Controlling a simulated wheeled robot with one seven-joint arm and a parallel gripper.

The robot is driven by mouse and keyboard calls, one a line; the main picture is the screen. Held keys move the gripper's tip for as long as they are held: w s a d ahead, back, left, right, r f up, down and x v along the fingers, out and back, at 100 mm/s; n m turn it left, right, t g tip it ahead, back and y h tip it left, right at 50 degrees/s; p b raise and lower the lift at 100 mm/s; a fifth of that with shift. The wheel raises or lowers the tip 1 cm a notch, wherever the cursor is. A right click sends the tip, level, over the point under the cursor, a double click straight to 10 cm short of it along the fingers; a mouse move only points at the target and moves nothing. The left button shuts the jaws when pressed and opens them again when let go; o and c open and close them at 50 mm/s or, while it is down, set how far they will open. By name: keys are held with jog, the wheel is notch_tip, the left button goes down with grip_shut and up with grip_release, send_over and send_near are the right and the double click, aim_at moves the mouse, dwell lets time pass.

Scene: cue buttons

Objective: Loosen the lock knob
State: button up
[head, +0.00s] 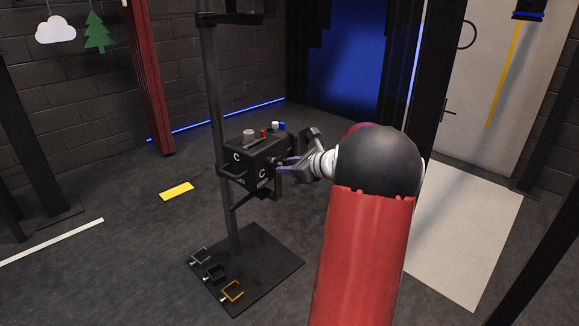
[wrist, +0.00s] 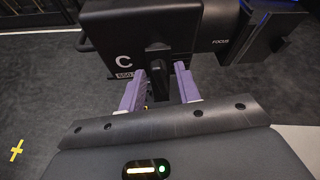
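The black box-shaped unit (head: 250,165), marked with a white letter C, is mounted on a dark upright pole. In the wrist view its side face (wrist: 125,30) fills the top, with a black lock knob (wrist: 157,62) standing out from it. My gripper (head: 285,162) is at the right side of the unit in the head view. In the wrist view my gripper (wrist: 159,82) has its two purple fingers apart, one on each side of the knob's lower part. A gap shows between the knob and the fingers. The knob is hard to make out in the head view.
The pole (head: 215,130) rises from a flat black base plate (head: 270,262) with several small square brackets on it. A part labelled FOCUS (wrist: 221,42) sticks out right of the unit. Small red, white and blue pieces sit on top of the unit. Open floor lies to the left.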

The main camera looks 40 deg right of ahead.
jog(key=shift+c, duration=0.3)
grip_shut()
jog(key=n+h+b, duration=0.1)
jog(key=b, duration=0.4)
jog(key=shift+a+n, duration=0.1)
jog(key=shift+n, duration=0.2)
jog(key=shift+o, duration=0.3)
grip_release()
jog(key=shift+s, duration=0.15)
